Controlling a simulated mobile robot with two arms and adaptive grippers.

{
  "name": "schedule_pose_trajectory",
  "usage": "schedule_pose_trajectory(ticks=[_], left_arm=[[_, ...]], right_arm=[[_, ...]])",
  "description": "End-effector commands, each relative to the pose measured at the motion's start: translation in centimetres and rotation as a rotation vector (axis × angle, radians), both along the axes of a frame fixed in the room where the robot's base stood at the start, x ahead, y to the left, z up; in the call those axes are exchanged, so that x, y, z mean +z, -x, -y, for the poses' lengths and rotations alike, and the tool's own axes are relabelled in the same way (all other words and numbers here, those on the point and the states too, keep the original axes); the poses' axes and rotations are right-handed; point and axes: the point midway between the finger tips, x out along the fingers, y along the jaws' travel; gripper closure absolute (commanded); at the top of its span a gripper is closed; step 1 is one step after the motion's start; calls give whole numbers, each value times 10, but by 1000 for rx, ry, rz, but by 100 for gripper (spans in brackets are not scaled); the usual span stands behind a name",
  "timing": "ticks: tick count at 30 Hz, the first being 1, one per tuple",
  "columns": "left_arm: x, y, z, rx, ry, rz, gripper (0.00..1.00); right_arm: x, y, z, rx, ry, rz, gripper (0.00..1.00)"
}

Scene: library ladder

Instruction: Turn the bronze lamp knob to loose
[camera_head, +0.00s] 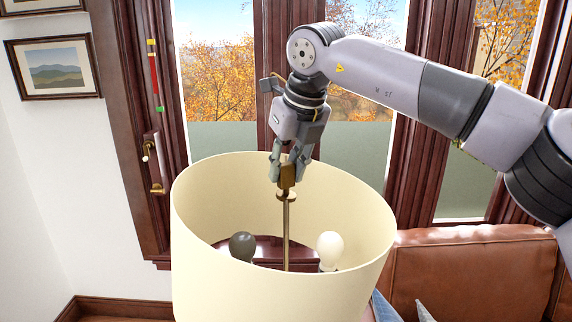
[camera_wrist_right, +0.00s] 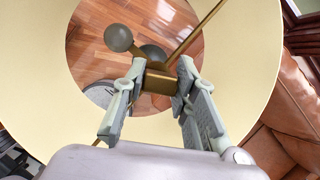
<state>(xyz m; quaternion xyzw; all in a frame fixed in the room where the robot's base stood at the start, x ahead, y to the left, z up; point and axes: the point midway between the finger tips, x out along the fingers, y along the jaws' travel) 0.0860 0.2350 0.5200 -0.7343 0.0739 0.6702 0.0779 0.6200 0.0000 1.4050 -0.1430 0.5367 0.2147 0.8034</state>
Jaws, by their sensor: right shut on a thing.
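The bronze lamp knob (camera_head: 287,177) sits at the top of a thin upright rod (camera_head: 286,235) in the middle of a cream lampshade (camera_head: 199,225). My right gripper (camera_head: 287,168) comes down on it from above and is shut on it. In the right wrist view the knob (camera_wrist_right: 160,82) shows as a brass block between the two fingers of my right gripper (camera_wrist_right: 161,85). The fingers hide its sides. Inside the shade are a dark bulb (camera_head: 242,246) and a white bulb (camera_head: 330,248). My left gripper is in neither view.
A brown leather sofa (camera_head: 470,265) stands behind the lamp at right. A dark wood window frame (camera_head: 283,60) is behind, with brass handles (camera_head: 157,188) and a strip coloured yellow, red and green (camera_head: 154,75) at left. A framed landscape picture (camera_head: 55,68) hangs on the white wall.

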Motion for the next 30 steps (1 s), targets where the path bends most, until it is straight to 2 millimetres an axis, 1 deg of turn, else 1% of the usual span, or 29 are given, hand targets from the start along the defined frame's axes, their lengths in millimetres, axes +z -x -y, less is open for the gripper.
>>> schedule_pose_trajectory(ticks=[1, 11, 21, 25, 30], left_arm=[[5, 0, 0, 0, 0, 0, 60], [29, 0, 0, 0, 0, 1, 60], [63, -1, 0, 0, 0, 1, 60], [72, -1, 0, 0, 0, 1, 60], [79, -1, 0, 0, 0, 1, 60]], right_arm=[[2, 0, 0, 43, -3, -2, 100], [4, 0, 0, 355, -2, -2, 100], [5, 0, 0, 672, -3, -2, 100], [4, 0, 0, 779, -2, -3, 100], [2, 0, 0, 897, 0, -1, 100]])
